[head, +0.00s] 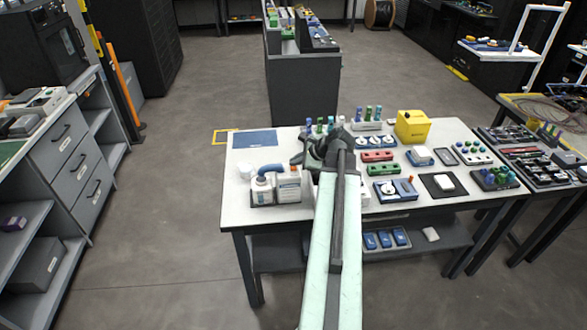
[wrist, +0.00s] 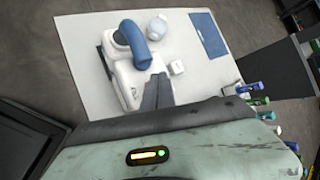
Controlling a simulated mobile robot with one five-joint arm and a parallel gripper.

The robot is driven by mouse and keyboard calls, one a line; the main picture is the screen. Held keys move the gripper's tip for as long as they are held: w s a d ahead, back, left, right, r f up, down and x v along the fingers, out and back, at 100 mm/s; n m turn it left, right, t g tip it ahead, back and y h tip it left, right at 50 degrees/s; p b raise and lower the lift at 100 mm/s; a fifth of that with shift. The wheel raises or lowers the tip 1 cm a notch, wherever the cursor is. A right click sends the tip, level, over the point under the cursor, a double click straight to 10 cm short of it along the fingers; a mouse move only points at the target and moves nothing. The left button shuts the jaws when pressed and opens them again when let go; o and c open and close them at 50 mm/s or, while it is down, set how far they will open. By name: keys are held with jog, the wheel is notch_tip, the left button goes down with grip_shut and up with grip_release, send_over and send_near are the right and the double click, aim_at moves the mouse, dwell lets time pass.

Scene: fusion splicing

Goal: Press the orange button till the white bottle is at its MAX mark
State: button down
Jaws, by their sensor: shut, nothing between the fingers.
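A white dispensing unit (head: 262,192) with a thick blue hose (head: 271,169) stands at the table's left front. A white container (head: 288,190) with a printed label stands against its right side; I cannot tell for sure that it is the white bottle. A small orange-red spot (head: 294,169) on top may be the orange button. The wrist view shows the hose (wrist: 136,43) and white body (wrist: 126,84); no orange button or MAX mark can be made out there. My gripper (head: 299,159) is shut and empty, near the unit; its dark fingers (wrist: 158,84) partly cover the white body.
A round white item (head: 245,171) and a blue mat (head: 254,141) lie on the white table (head: 234,208) left and behind. Several small trays and a yellow box (head: 412,126) fill the right side. The table's front left corner is clear.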

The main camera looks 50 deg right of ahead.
aim_at(296, 168)
jog(key=shift+f+b, duration=0.5)
dwell(0.3)
dwell(0.4)
jog(key=shift+r+p, duration=0.9)
notch_tip(296, 168, up, 5)
jog(key=p, duration=0.5)
jog(key=shift+r, duration=0.1)
